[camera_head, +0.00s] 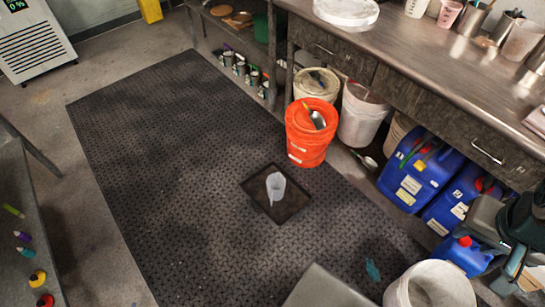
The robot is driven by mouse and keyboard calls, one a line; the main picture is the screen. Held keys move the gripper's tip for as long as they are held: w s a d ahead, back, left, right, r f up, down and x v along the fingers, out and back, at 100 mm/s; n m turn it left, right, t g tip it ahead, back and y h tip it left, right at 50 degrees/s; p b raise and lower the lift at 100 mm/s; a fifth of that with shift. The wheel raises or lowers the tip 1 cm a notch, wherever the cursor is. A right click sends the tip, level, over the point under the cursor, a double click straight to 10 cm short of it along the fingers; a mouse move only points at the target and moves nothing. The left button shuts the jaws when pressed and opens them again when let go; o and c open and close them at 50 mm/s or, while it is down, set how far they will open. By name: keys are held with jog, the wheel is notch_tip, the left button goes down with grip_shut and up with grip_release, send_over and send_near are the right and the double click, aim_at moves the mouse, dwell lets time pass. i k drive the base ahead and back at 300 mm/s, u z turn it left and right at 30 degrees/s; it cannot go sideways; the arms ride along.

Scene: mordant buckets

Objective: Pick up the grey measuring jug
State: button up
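A small pale grey measuring jug (276,185) stands in a shallow dark square tray (291,215) on the floor mat. It looks upright, and nothing touches it inside the tray. Its handle and markings are too small to make out.
An orange lidded bucket (306,148) with a scoop on top stands just behind the tray. White buckets, blue jerrycans (420,172) and a bench (440,60) line the right. A white bucket (432,284) stands front right. The black mat (170,170) is clear to the left.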

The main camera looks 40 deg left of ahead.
aim_at(276, 182)
jog(key=u, duration=3.1)
jog(key=i, duration=2.1)
jog(key=z, duration=3.45)
